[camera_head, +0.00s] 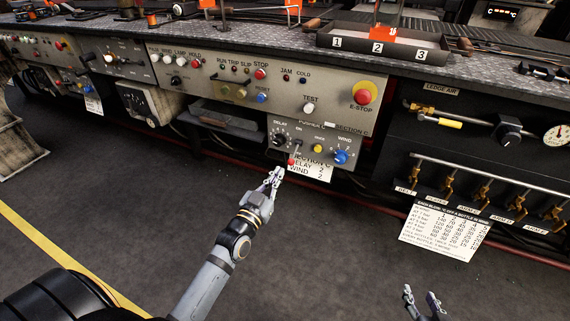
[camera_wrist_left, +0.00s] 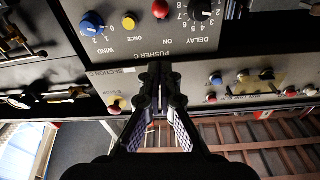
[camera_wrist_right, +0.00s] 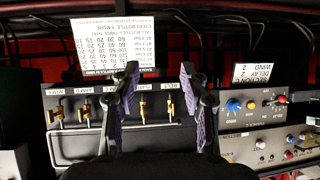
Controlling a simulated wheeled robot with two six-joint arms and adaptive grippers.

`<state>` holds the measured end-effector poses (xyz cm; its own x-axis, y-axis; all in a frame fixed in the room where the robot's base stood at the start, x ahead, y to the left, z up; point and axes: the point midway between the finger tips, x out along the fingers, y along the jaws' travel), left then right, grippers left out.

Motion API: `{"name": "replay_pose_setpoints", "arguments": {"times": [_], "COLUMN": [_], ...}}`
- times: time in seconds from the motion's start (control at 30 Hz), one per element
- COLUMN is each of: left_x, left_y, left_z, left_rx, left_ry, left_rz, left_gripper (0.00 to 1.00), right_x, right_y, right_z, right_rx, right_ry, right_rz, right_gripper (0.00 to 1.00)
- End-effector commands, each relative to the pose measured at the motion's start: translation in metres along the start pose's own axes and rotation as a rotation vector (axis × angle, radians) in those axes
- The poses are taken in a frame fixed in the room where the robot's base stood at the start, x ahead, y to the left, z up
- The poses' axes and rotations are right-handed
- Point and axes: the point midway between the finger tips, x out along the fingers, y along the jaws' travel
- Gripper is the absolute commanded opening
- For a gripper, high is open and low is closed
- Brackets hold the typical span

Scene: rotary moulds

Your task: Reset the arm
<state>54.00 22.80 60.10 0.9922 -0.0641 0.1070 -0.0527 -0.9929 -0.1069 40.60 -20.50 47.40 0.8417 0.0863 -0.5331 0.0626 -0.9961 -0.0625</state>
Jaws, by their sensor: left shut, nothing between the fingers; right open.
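My left gripper (camera_head: 274,174) is shut and empty, just below and in front of the Pusher C panel (camera_head: 361,143). It also shows shut in the left wrist view (camera_wrist_left: 160,70). In the left wrist view the red knob (camera_wrist_left: 160,9) is apart from the tips. The panel has a black DELAY knob (camera_head: 278,139), yellow ONCE button (camera_head: 318,148) and blue WIND knob (camera_head: 341,157). My right gripper (camera_head: 424,302) is open and empty, also in its wrist view (camera_wrist_right: 159,75).
A white card (camera_head: 312,169) hangs below the panel. To the right are brass valves (camera_head: 482,191) and a printed sheet (camera_head: 444,231). A red E-stop (camera_head: 363,96) and a numbered tray (camera_head: 375,44) are above. The floor (camera_head: 300,255) is clear.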

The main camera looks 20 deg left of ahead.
Motion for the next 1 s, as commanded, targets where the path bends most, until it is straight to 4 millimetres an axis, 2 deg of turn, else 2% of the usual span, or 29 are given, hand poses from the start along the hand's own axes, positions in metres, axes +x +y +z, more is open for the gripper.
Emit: {"name": "replay_pose_setpoints", "arguments": {"times": [0.17, 0.27, 0.5, 0.67, 0.7, 0.87, 1.0], "left_x": [-0.002, -0.017, -0.092, -0.147, -0.148, -0.156, -0.173], "left_y": [0.001, 0.011, 0.038, 0.044, 0.042, 0.037, 0.033], "left_z": [0.002, 0.019, 0.081, 0.108, 0.106, 0.129, 0.15], "left_rx": [-0.003, -0.024, -0.116, -0.167, -0.166, -0.155, -0.144], "left_ry": [-0.01, -0.093, -0.452, -0.671, -0.698, -0.785, -0.874], "left_rz": [0.003, 0.028, 0.071, 0.048, 0.043, 0.033, 0.022], "left_gripper": [0.0, 0.0, 0.0, 0.0, 0.0, 0.0, 0.0], "right_x": [0.0, 0.0, 0.0, 0.0, -0.002, 0.003, 0.003], "right_y": [0.0, 0.0, 0.0, 0.0, 0.001, 0.01, 0.018], "right_z": [-0.001, -0.001, -0.001, -0.001, -0.003, 0.021, 0.047], "right_rx": [0.0, 0.0, 0.0, 0.0, 0.0, -0.002, -0.003], "right_ry": [0.002, 0.002, 0.002, 0.002, -0.019, -0.111, -0.2], "right_rz": [0.0, 0.0, 0.0, 0.0, 0.005, 0.026, 0.046], "right_gripper": [0.45, 0.45, 0.45, 0.45, 0.45, 0.45, 0.45]}}
